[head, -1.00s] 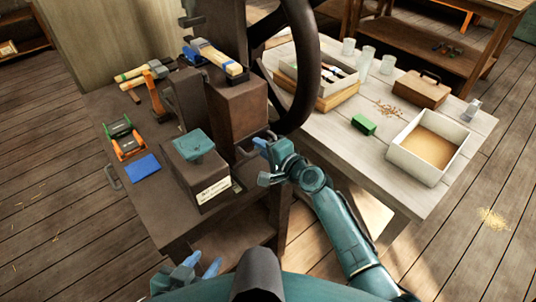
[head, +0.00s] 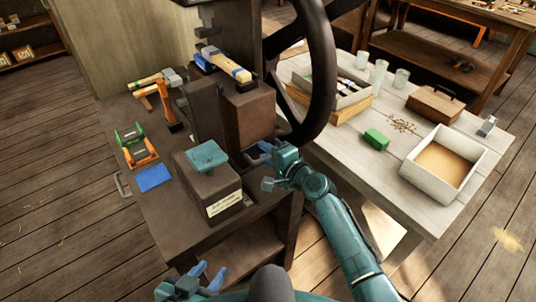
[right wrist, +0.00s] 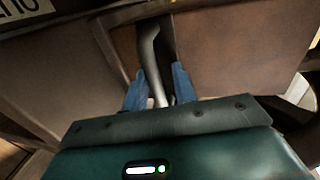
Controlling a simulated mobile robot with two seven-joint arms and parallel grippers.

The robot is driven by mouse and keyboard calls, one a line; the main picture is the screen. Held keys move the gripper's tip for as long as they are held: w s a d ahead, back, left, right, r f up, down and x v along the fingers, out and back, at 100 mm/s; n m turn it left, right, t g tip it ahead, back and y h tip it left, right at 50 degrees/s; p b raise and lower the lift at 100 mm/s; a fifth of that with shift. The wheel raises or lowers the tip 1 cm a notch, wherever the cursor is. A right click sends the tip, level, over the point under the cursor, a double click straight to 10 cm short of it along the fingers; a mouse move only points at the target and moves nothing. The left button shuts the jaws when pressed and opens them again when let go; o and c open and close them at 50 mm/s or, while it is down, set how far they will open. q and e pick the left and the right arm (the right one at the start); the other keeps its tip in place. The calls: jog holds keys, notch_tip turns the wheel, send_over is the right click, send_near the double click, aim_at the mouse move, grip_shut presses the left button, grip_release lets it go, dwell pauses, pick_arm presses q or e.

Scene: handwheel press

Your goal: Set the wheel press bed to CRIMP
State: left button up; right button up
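The wheel press (head: 245,118) is a dark brown machine with a large dark handwheel (head: 331,75) on its right side. A labelled block with a teal top (head: 207,157) stands at the front of its bench; its label (head: 224,203) is too small to read in the head view. My right gripper (head: 262,153) is low beside the press, under the wheel. In the right wrist view, a grey metal handle (right wrist: 152,62) lies between its spread blue fingers (right wrist: 160,82), with a gap showing on the right. My left gripper (head: 207,277) is open and empty at the bottom, in front of the bench.
Other tools, a green and orange item (head: 136,146) and a blue pad (head: 154,178) lie on the bench's left. The pale table (head: 395,165) at right holds a tray, glasses, a green block (head: 376,139) and a white box (head: 472,153).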

jog(key=shift+o, duration=0.2)
jog(key=shift+s+d, duration=0.1)
jog(key=shift+s, duration=0.05)
jog(key=shift+s+d, duration=0.3)
jog(key=shift+s, duration=0.05)
pick_arm(q)
jog(key=shift+s+r+p, duration=0.15)
jog(key=shift+r+p, duration=0.2)
jog(key=shift+p, duration=0.4)
pick_arm(e)
jog(key=v, duration=1.2)
pick_arm(q)
jog(key=shift+r, duration=0.2)
pick_arm(e)
jog(key=shift+s, duration=0.1)
